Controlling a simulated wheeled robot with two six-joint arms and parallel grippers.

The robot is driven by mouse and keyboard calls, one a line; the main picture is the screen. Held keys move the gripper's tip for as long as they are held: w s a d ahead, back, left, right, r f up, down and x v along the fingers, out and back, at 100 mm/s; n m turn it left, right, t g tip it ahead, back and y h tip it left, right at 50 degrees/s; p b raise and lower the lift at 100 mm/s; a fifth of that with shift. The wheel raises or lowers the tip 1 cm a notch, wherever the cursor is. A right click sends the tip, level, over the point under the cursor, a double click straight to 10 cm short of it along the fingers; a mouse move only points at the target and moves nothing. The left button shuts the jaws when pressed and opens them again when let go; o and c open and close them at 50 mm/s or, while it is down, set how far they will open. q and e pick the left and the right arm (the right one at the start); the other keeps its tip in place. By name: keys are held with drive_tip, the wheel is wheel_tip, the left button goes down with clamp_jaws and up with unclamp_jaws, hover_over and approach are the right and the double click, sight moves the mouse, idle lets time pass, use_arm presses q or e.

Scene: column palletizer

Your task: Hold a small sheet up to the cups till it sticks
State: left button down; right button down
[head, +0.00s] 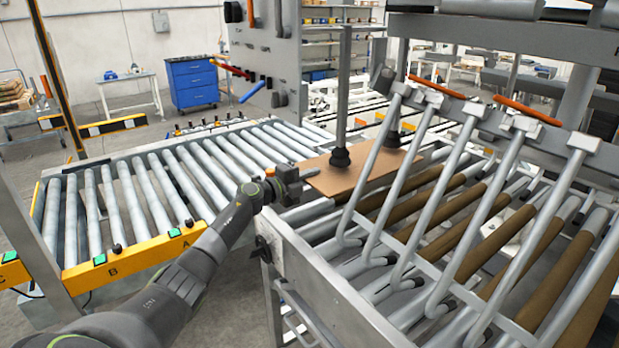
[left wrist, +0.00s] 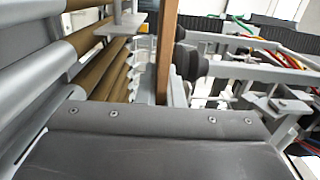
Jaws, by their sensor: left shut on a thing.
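A small brown sheet (head: 348,179) lies flat above the rollers in the head view, at the middle. My left gripper (head: 302,180) is shut on its left end. Two black suction cups on vertical rods stand at its top face: the near cup (head: 340,157) and the far cup (head: 392,138). The near cup looks to touch the sheet, but I cannot tell whether it grips. In the left wrist view the sheet shows edge-on as a brown strip (left wrist: 168,50), with a dark cup (left wrist: 188,62) close beside it. My right gripper is out of view.
A grey roller conveyor (head: 150,190) with a yellow front rail lies to the left. Brown and grey rollers (head: 480,215) lie below the tubes. A blue cabinet (head: 192,84) stands far back.

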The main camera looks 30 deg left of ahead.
use_arm(q)
drive_tip(key=shift+r+p, duration=0.85)
idle(0.8)
drive_tip(key=c, duration=1.5)
unclamp_jaws()
